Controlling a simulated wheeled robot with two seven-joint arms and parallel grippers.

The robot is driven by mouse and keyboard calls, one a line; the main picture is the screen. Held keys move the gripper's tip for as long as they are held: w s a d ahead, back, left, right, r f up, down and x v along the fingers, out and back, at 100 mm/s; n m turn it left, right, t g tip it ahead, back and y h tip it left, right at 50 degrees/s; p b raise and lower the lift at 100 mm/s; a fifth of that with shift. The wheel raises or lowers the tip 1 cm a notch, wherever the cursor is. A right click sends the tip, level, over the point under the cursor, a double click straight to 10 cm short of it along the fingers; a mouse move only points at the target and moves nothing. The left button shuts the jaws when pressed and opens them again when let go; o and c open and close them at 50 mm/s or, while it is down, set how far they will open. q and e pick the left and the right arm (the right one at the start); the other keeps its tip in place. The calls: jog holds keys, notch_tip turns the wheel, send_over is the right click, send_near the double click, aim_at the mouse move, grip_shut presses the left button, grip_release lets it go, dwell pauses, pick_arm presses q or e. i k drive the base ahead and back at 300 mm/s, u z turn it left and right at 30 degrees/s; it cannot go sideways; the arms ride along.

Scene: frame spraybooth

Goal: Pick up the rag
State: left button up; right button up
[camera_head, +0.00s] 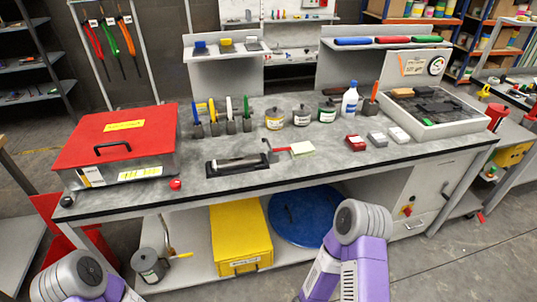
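I cannot tell for certain which thing is the rag. A small flat pale green-white piece (302,148) lies on the grey workbench (240,185) near its middle, with a red-handled tool (270,151) just left of it. Dark, crumpled-looking or flat pieces (436,105) lie in a wide grey tray (443,128) at the bench's right end. Parts of my two purple and grey arms show at the bottom left and bottom centre, in front of the bench. Neither gripper's fingers are visible.
A red-lidded box (117,137) fills the bench's left end. Upright handled tools (229,120), several cans (302,115) and a white-blue bottle (350,100) line the back. Red, grey and white blocks (377,139) stand right of centre. The front-centre bench holds a black tray (238,164).

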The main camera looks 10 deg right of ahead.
aim_at(304, 149)
jog(key=z, duration=1.9)
jog(key=i, duration=1.7)
jog(key=u, duration=2.45)
